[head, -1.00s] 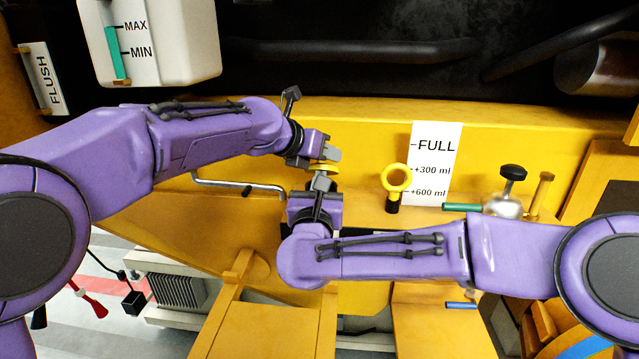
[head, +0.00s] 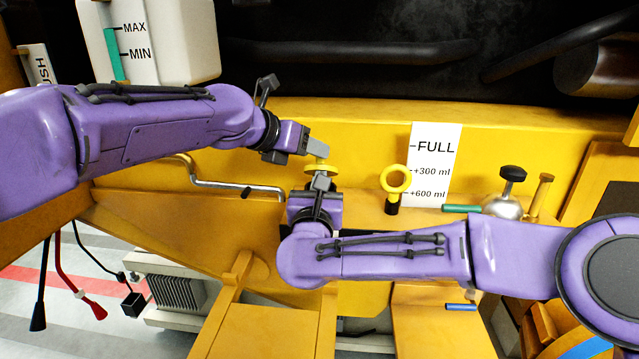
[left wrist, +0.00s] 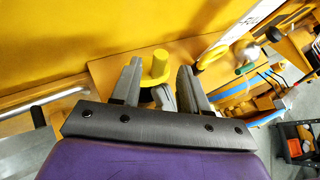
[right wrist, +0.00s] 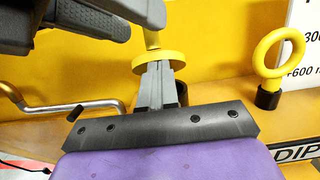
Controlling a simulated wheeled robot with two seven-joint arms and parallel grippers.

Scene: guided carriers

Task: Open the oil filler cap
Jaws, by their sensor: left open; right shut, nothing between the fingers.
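The yellow filler cap (head: 321,168) is a flat round disc with a narrower knob on top, at the centre of the head view. It also shows in the left wrist view (left wrist: 155,66) and the right wrist view (right wrist: 158,61). My left gripper (head: 318,150) is open at the cap from the upper left. In the left wrist view its two fingers stand on either side of the knob, with gaps visible. My right gripper (head: 320,180) is shut and empty, its fingertips close in front of and below the cap's disc. I cannot tell whether they touch it. The filler neck is mostly hidden.
A yellow dipstick ring (head: 395,180) stands to the right, before the white level label (head: 434,160). A black-knobbed lever (head: 512,174) is farther right. A bent metal crank (head: 230,184) lies left of the cap. A white reservoir (head: 180,40) is at upper left.

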